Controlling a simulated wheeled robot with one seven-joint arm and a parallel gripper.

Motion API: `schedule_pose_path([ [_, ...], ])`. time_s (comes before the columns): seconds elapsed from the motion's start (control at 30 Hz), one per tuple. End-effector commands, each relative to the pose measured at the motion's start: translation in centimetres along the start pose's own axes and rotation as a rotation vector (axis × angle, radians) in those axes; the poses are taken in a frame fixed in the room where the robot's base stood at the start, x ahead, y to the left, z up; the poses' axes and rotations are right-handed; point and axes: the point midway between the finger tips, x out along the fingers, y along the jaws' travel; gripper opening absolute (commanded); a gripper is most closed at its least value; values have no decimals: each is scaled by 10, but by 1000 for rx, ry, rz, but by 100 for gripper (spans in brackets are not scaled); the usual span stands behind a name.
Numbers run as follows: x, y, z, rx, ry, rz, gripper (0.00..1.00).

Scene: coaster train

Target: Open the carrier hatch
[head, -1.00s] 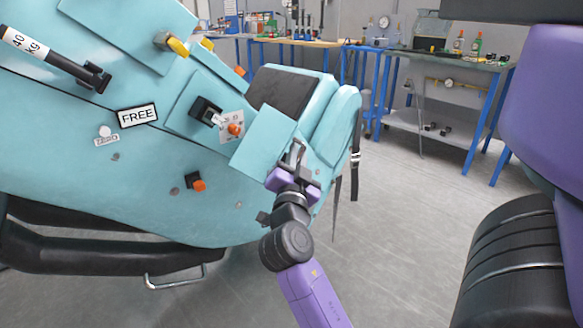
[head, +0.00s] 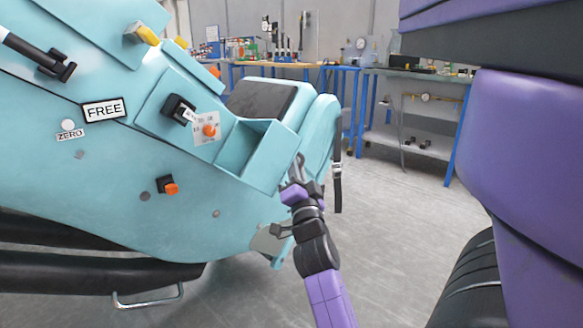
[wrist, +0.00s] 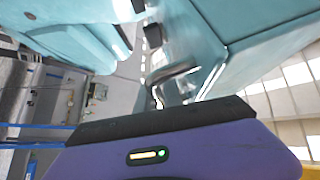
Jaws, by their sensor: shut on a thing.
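The carrier hatch (head: 272,158) is a teal panel on the side of the teal carrier body (head: 115,165). It stands swung out from the body, with a recess (head: 238,147) showing behind it on the left. My gripper (head: 298,167) is at the hatch's right edge, shut on its handle. In the wrist view, a shiny metal handle (wrist: 178,72) lies between the fingers, beside the teal hatch face (wrist: 245,45). The exact finger contact is partly hidden.
A black latch (head: 178,108) and an orange knob (head: 209,131) sit left of the hatch. A FREE label (head: 103,110) is farther left. Blue workbenches (head: 415,85) stand at the back. Grey floor (head: 390,230) is clear to the right.

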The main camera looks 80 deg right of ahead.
Motion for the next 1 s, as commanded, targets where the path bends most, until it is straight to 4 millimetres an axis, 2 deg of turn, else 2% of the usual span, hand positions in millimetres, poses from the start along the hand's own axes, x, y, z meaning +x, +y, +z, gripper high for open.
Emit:
schedule_pose_path([
  [0.6,1,2,2,14,-2,-17,0],
  [0.63,1,2,2,14,-2,-17,17],
  [0.67,1,2,2,14,-2,-17,19],
  [1.0,-4,4,3,13,-1,-17,19],
])
